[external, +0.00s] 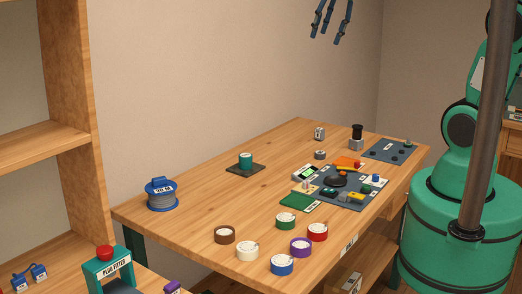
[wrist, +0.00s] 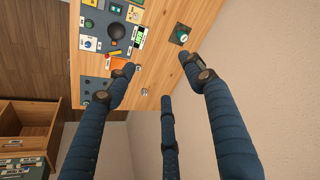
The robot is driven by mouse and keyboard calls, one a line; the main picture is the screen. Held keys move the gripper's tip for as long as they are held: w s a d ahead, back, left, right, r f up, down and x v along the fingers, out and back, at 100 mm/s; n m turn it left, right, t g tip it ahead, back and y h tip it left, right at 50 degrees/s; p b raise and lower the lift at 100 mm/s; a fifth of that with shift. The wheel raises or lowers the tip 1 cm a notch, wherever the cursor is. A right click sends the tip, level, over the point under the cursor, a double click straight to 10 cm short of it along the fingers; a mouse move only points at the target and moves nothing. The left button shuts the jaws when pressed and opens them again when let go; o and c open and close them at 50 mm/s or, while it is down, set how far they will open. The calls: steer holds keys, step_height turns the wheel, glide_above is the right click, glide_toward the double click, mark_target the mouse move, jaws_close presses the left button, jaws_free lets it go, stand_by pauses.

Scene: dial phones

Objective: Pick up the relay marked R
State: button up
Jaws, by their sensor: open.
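No letter R is readable in either view, so I cannot tell for sure which part is the relay marked R. A small grey block with a dark mark (external: 319,133) stands alone near the table's back edge; a small pale block (wrist: 144,91) near the table edge in the wrist view may be the same one. Other small blocks, such as a yellow one (external: 357,197) and a blue-and-white one (external: 376,180), sit on the grey mat (external: 335,201). My gripper (external: 330,22) is open and empty, high above the table; its spread fingers also show in the wrist view (wrist: 160,74).
The wooden table (external: 190,213) holds several tape rolls (external: 281,264) along the front, a wire spool (external: 161,194) at left, a teal cylinder on a dark plate (external: 245,165), and a second grey mat (external: 389,151) at right. The table's middle is mostly clear.

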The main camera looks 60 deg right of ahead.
steer(key=w+d+f+m+g, duration=0.1)
steer(key=w+d+f+m, duration=0.25)
steer(key=w+d, duration=0.8)
steer(key=m+g+p, duration=0.3)
steer(key=m, duration=0.8)
glide_above(320, 134)
steer(key=w+d, duration=0.1)
steer(key=d, duration=0.1)
step_height(320, 134, down, 34)
steer(key=shift+w+a+f+y, duration=0.15)
steer(key=shift+a+f+y, duration=0.1)
steer(key=shift+y, duration=0.15)
steer(key=shift+f, duration=4.35)
